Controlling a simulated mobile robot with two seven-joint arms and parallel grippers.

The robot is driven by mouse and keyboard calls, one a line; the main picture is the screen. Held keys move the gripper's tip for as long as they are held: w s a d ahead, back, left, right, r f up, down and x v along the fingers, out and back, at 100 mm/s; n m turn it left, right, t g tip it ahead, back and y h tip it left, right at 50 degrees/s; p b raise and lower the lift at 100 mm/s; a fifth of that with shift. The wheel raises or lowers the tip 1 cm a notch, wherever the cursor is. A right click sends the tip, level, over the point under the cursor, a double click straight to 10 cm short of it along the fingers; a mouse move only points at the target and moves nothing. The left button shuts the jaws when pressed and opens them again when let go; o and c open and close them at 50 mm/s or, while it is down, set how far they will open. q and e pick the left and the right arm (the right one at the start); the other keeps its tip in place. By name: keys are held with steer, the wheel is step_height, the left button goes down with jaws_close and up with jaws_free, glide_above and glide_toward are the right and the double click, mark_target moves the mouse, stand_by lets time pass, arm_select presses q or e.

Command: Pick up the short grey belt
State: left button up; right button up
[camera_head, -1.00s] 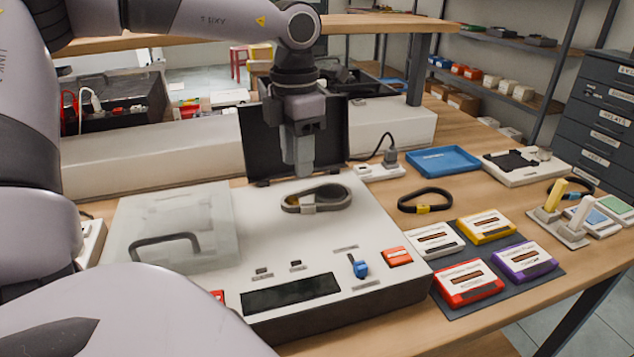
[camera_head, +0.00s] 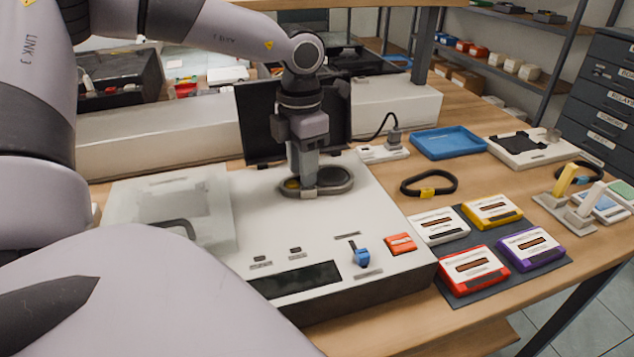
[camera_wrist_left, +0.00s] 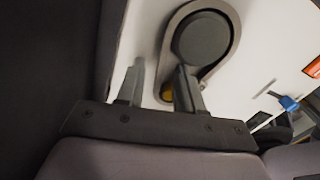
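My left gripper (camera_head: 303,186) points down at the loop's left half. In the left wrist view the two fingers (camera_wrist_left: 160,88) are apart, with the right finger close to the disc and loop. The belt (camera_wrist_left: 166,48) curves around the disc there; its near end is partly hidden by the right finger. Contact cannot be told. My right gripper is not in view.
A clear lid (camera_head: 170,208) lies at the machine's left. A black panel (camera_head: 262,125) stands behind the gripper. To the right are a black belt with a yellow clip (camera_head: 429,185), a blue tray (camera_head: 447,143) and several coloured cartridges on a dark mat (camera_head: 545,268).

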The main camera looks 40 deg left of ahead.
arm_select(q)
steer(key=shift+c, duration=0.4)
jaws_close()
steer(key=shift+r, duration=0.15)
